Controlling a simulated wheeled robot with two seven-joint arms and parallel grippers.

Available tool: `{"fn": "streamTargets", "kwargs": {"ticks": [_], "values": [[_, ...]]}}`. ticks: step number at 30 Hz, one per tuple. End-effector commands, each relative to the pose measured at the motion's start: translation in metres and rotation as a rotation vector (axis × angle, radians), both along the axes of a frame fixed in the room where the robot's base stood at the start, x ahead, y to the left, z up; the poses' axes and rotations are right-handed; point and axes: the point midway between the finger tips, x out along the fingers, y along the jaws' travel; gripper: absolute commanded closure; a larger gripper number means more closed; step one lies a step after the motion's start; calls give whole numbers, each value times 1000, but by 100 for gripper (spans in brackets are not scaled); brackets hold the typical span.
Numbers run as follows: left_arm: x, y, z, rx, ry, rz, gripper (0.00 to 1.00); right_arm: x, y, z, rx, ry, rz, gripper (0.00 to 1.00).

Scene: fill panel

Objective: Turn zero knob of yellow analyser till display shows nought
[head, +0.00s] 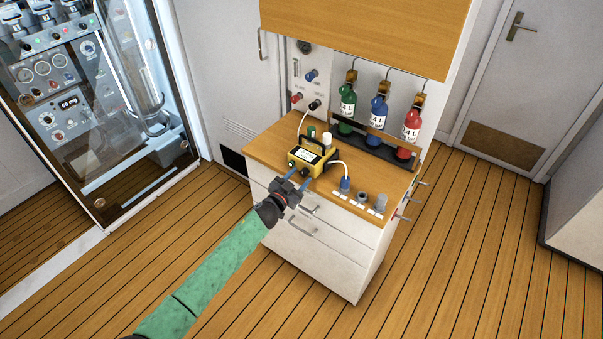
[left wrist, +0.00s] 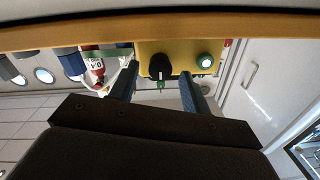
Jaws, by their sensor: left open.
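The yellow analyser (head: 320,165) stands on the wooden counter top near its front edge, with a black handle. Its display (head: 308,154) is pale, and its reading is too small to tell. In the left wrist view its yellow front (left wrist: 183,53) carries a black knob (left wrist: 159,66) and a green round part (left wrist: 205,61). My left gripper (head: 299,177) is open just in front of the analyser. In the left wrist view its blue fingers (left wrist: 158,82) stand on either side of the black knob, apparently without gripping it. My right gripper is not in view.
A white hose runs from the analyser to a blue fitting (head: 345,184), beside grey fittings (head: 381,202). Green, blue and red bottles (head: 380,107) hang behind over a black rack (head: 377,149). A wooden overhead cabinet (head: 365,30) is above. Drawer handles (head: 301,226) are below.

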Motion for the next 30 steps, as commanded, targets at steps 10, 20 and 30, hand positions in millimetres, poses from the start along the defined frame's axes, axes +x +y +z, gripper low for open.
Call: {"fn": "streamTargets", "kwargs": {"ticks": [10, 20, 30], "values": [[16, -11, 0, -1, 1, 0, 53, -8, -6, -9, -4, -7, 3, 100], [16, -10, 0, 0, 0, 0, 78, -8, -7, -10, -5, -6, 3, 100], [15, -10, -3, 46, -34, 0, 97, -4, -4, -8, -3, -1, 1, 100]]}}
